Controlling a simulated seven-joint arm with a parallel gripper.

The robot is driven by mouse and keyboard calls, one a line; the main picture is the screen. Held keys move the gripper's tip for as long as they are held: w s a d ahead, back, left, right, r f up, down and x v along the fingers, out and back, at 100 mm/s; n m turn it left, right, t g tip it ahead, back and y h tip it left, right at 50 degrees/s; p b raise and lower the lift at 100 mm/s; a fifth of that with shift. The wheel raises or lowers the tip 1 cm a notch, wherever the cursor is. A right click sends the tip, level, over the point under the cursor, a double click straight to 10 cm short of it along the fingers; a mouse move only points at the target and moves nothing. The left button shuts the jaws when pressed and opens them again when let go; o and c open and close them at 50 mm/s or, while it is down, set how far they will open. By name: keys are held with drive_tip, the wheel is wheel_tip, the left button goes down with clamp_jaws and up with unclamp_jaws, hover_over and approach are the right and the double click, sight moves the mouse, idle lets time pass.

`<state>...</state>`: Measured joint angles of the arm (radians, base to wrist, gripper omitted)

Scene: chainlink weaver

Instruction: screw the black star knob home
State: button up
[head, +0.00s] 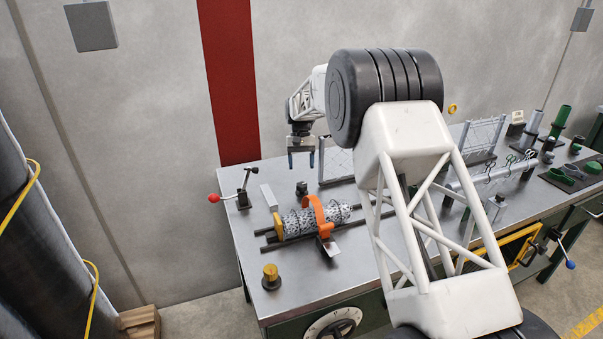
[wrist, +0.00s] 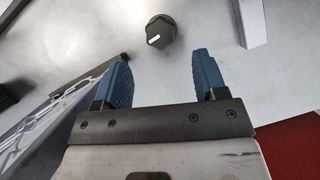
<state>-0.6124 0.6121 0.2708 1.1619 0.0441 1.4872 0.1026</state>
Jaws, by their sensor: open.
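The black star knob (head: 301,188) sits upright on the grey bench top, behind the perforated cylinder. In the wrist view the black star knob (wrist: 160,31) shows from above, with a small white mark on its side. What it sits on is hidden beneath it. My gripper (head: 301,161) is above the bench near the knob, its blue fingers pointing down. In the wrist view my gripper (wrist: 161,60) is open with nothing between the fingers. The knob lies beyond the fingertips, roughly midway between them, and apart from them.
A pale bar (head: 268,196) lies left of the knob. A perforated cylinder (head: 296,219) with an orange ring (head: 313,213) lies in front. My arm hides the middle of the bench.

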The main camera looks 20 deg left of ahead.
sight(302, 183)
drive_tip(key=shift+w+a+r, duration=0.15)
drive_tip(key=shift+w+r, duration=0.05)
drive_tip(key=shift+r, duration=0.4)
drive_tip(key=shift+o, duration=0.2)
drive_tip(key=n, duration=0.2)
drive_tip(key=s+n+t, duration=0.1)
drive_tip(key=n, duration=0.2)
drive_tip(key=d+n+t+y, duration=0.1)
drive_tip(key=n, duration=0.1)
drive_tip(key=shift+s, duration=0.25)
drive_tip(key=n, duration=0.2)
drive_tip(key=s+n+t, duration=0.1)
drive_tip(key=n, duration=0.1)
drive_tip(key=n+y, duration=0.1)
drive_tip(key=n, duration=0.1)
drive_tip(key=shift+s+d+r+n+t, duration=0.1)
drive_tip(key=shift+s+d+n+t, duration=0.1)
drive_tip(key=shift+d+n+t, duration=0.15)
drive_tip(key=shift+f, duration=3.9)
drive_tip(key=c, duration=0.9)
